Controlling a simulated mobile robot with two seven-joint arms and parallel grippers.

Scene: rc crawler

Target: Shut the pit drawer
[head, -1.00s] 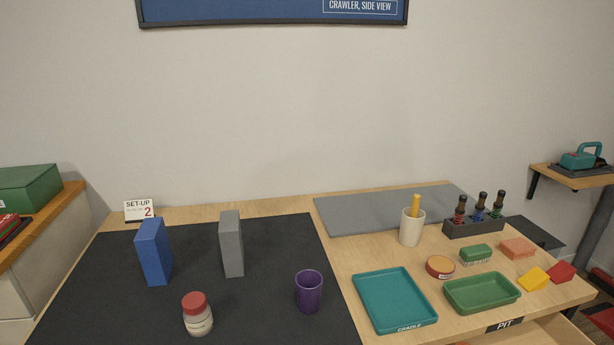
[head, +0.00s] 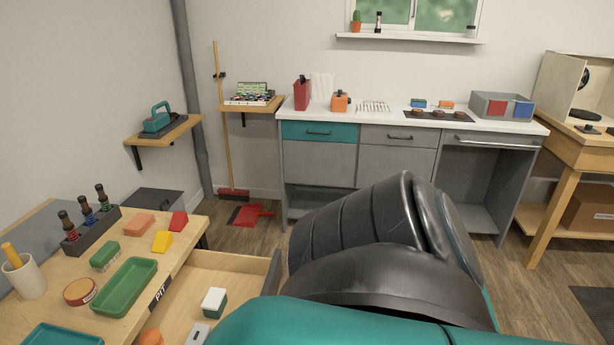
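The pit drawer (head: 232,264) stands pulled out from the wooden table at lower left, below the table edge with the black PIT label (head: 160,290). Inside it I see a white and dark green block (head: 213,302), a grey item (head: 197,334) and an orange item (head: 151,338). My teal and black arm fills the lower middle and hides the drawer's near part. Its gripper is out of view, and I cannot see the other gripper either.
On the table are a green tray (head: 128,287), a teal tray (head: 62,336), a cup (head: 22,277), a bottle rack (head: 91,231) and several small blocks. A grey cabinet (head: 320,163) stands at the back. A red dustpan (head: 248,214) lies on the floor.

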